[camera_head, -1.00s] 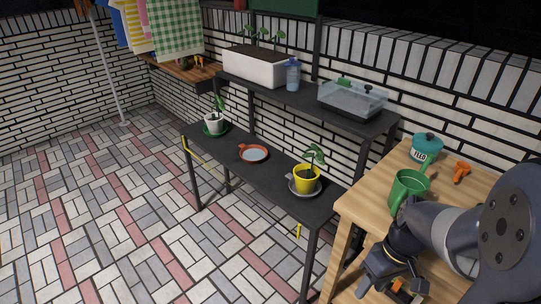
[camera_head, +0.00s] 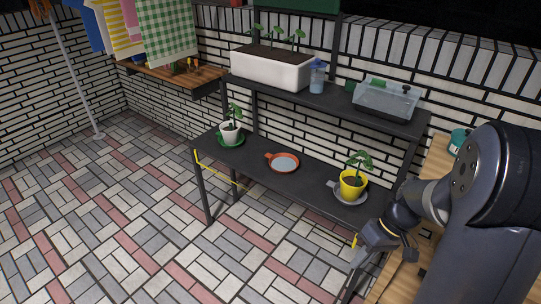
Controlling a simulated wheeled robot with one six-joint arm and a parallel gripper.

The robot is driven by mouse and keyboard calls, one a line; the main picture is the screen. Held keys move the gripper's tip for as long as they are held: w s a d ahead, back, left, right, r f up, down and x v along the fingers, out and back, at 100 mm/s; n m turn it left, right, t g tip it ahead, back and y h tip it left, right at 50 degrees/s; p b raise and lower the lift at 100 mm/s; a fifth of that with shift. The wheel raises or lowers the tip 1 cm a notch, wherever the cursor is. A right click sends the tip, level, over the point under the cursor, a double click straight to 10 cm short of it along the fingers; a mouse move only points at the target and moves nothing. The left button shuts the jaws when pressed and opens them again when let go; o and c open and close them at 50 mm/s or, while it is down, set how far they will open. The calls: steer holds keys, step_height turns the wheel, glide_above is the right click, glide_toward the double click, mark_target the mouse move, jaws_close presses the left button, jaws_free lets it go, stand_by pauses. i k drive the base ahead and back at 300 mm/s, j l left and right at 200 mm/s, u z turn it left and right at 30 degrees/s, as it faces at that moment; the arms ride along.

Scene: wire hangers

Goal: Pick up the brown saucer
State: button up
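The brown saucer (camera_head: 284,163) is an orange-brown dish with a small tab on its left and a pale grey inside. It lies flat on the lower dark shelf (camera_head: 250,166), between two potted plants. My gripper (camera_head: 362,250) is in front of the shelf's right end, to the right of the saucer and well apart from it. I cannot make out its finger gap. I see nothing held in it.
A white pot (camera_head: 230,134) on a green saucer stands left. A yellow pot (camera_head: 351,185) on a grey saucer stands right, near my arm. The upper shelf (camera_head: 340,108) overhangs with a white planter (camera_head: 270,69), blue bottle (camera_head: 317,78) and clear box (camera_head: 386,101). A wooden table (camera_head: 432,170) is at right.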

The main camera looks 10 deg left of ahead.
mark_target(283, 163)
steer(key=i+j+z, duration=0.15)
steer(key=j, duration=0.2)
steer(key=i+j+z, duration=0.25)
steer(key=j, duration=0.45)
steer(key=i+j+z, duration=0.15)
steer(key=j, duration=0.2)
steer(key=i+j+z, duration=0.1)
steer(key=j, duration=0.3)
steer(key=i+j+z, duration=0.1)
steer(key=i, duration=0.3)
steer(key=i+j+z, duration=0.15)
steer(key=i+j, duration=0.15)
steer(key=i, duration=0.1)
